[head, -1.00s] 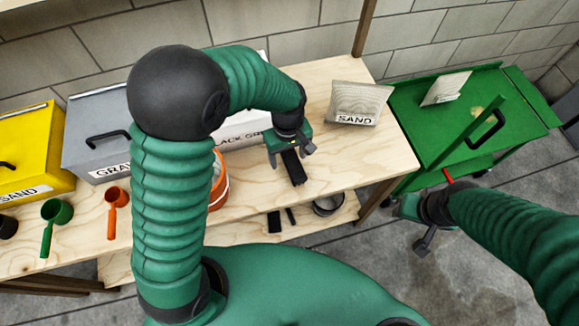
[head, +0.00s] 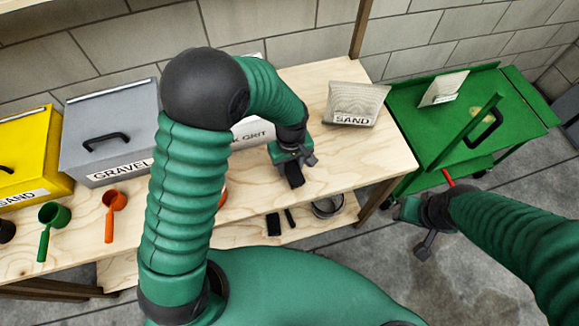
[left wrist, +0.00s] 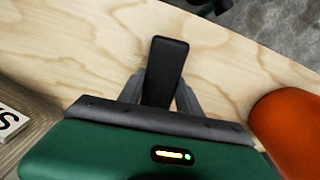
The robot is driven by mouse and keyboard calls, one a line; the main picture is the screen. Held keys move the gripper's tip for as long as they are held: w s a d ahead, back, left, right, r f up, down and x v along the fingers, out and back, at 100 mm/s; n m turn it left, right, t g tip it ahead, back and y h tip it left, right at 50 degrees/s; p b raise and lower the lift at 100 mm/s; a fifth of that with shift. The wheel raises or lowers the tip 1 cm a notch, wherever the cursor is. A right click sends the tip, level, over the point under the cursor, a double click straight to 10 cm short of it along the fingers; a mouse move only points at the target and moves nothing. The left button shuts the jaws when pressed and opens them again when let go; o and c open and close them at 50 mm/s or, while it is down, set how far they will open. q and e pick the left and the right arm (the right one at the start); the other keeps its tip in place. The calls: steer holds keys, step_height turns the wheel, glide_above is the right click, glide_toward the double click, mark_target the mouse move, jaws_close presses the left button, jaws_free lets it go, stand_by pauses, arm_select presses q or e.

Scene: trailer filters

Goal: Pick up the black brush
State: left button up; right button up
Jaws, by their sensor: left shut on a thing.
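The black brush (head: 294,176) is a dark block between the fingers of my left gripper (head: 298,161), over the wooden bench top. In the left wrist view the brush (left wrist: 166,68) sticks out from between the two grey fingers (left wrist: 160,92). The left gripper is shut on it. Part of the brush is hidden by the fingers, and I cannot tell whether it touches the bench. My right gripper (head: 415,228) hangs to the right of the bench, near the green cart, with nothing seen in it; its jaw opening is unclear.
The bench (head: 370,165) holds a sand bag (head: 354,104), grey gravel bin (head: 105,125), yellow sand bin (head: 30,150), and green (head: 50,222) and orange (head: 112,207) scoops. Black items (head: 273,224) and a round sieve (head: 327,207) are on the lower shelf. A green cart (head: 440,120) stands right.

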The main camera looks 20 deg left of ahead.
mark_target(293, 165)
arm_select(q)
steer(key=shift+d+r, duration=0.1)
steer(key=shift+d, duration=0.55)
jaws_close()
steer(key=shift+a+r, duration=0.1)
steer(key=shift+a, duration=0.4)
steer(key=shift+w+a+r, duration=0.1)
steer(key=shift+a+r, duration=0.2)
steer(key=shift+r, duration=0.35)
steer(key=shift+d+r+p, duration=0.15)
steer(key=shift+d+r, duration=0.1)
steer(key=shift+r, duration=0.3)
steer(key=shift+d+r+p, duration=0.15)
steer(key=shift+d+r, duration=0.1)
steer(key=shift+r, duration=0.25)
steer(key=w+d, duration=0.1)
steer(key=d, duration=0.4)
steer(key=w+d+r, duration=0.1)
steer(key=d, duration=0.4)
steer(key=w+d, duration=0.1)
steer(key=d, duration=0.4)
steer(key=shift+w+d+r, duration=0.15)
steer(key=shift+w, duration=0.25)
